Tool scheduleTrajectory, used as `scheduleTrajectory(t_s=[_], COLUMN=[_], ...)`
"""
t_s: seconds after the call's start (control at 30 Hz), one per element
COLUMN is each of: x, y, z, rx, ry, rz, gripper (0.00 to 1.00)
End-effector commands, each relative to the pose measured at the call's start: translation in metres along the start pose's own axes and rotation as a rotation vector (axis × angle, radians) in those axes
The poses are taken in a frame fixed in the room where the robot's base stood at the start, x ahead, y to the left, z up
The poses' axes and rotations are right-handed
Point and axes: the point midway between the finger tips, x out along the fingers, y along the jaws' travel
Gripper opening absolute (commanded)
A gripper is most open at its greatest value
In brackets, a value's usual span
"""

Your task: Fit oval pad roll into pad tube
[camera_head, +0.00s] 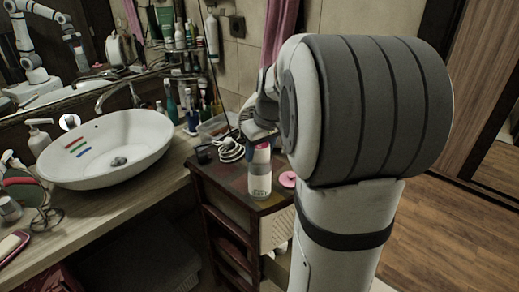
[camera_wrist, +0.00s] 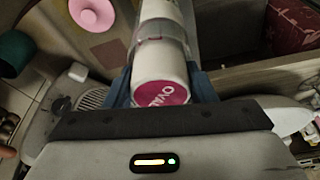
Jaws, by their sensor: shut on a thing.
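The oval pad roll (camera_wrist: 160,80) is white with a magenta end lettered "OVAL", cut off by my gripper's edge. My gripper (camera_wrist: 164,92) is shut on it, with a blue finger at each side. Beyond the fingers, a clear band like the rim of the pad tube (camera_wrist: 160,48) crosses the white body; the roll seems lined up with it, but I cannot tell how deep it goes. In the head view the pad tube (camera_head: 260,178) stands upright on the cabinet, pale with a greenish label. My gripper (camera_head: 260,142) is directly above it, with pink showing between them.
A pink round lid (camera_head: 288,179) lies right of the tube on the dark cabinet top (camera_head: 232,183). A coiled white cable (camera_head: 230,150) and a clear box (camera_head: 213,128) are behind it. An open drawer (camera_head: 278,228) is below. A washbasin (camera_head: 105,150) stands left.

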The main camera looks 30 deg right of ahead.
Motion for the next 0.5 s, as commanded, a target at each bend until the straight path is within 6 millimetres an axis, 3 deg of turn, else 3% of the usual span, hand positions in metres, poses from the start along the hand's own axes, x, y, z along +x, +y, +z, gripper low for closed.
scheduleTrajectory(t_s=[0.27, 0.3, 0.5], x=[0.01, 0.0107, 0.0106], y=[-0.0011, -0.0012, -0.0014], z=[0.0047, 0.0052, 0.0054], rx=[0.0, 0.0, -0.001], ry=[-0.012, -0.013, -0.017], rz=[-0.005, -0.006, -0.007], gripper=[0.28, 0.54, 0.69])
